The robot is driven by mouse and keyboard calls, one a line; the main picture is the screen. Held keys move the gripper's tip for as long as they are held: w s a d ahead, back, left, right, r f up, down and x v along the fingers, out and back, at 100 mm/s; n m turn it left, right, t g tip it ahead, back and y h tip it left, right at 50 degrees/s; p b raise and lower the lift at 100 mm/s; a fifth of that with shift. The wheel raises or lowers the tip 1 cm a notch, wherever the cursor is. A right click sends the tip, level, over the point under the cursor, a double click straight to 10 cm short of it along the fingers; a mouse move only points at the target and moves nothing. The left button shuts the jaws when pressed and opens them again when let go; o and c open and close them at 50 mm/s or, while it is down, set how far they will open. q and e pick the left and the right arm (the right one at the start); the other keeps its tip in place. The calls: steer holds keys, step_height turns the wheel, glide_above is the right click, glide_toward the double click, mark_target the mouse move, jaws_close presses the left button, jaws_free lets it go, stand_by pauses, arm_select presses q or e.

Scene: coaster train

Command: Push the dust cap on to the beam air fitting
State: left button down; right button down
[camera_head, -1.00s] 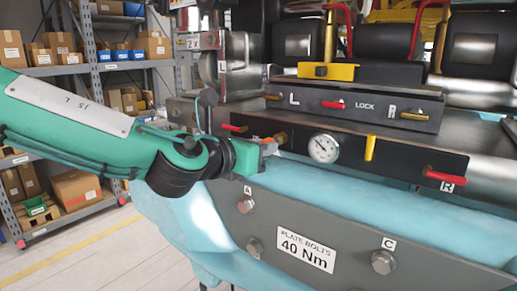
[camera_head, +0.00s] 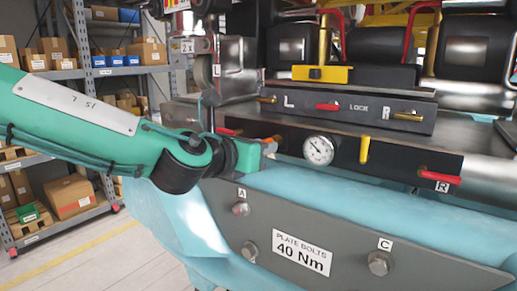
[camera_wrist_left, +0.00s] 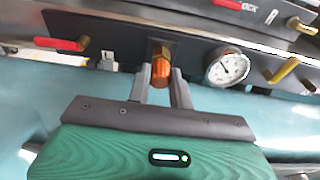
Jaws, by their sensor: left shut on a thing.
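My left gripper (camera_head: 268,147) reaches in from the left to the front of the dark panel. In the left wrist view its two grey fingers (camera_wrist_left: 161,80) are shut on the orange dust cap (camera_wrist_left: 160,72). The brass-coloured air fitting (camera_wrist_left: 161,48) shows straight behind the cap, in line with it. Cap and fitting overlap in this view, and I cannot tell how far the cap sits on the fitting. In the head view only a small orange bit of the cap (camera_head: 276,138) shows. My right gripper is not in view.
A round gauge (camera_head: 318,150) sits right of the fitting, with a yellow lever (camera_head: 365,149) beyond it. Red handles mark the panel's right (camera_head: 433,176) and left (camera_wrist_left: 60,44) ends. The pale blue beam (camera_head: 350,197) runs below. Shelves with boxes stand at the left.

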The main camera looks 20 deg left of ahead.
arm_select(q)
steer(key=shift+w+d, duration=0.1)
steer(key=shift+w, duration=0.15)
steer(key=c, duration=1.2)
jaws_free()
steer(key=shift+o, duration=0.2)
steer(key=shift+s+a+r+b, duration=0.15)
steer(key=shift+s+a+b, duration=0.1)
steer(key=shift+s+b, duration=0.3)
steer(key=b+v, duration=0.1)
steer(key=v, duration=1.1)
steer(key=shift+s+b, duration=0.3)
steer(key=shift+b, duration=0.1)
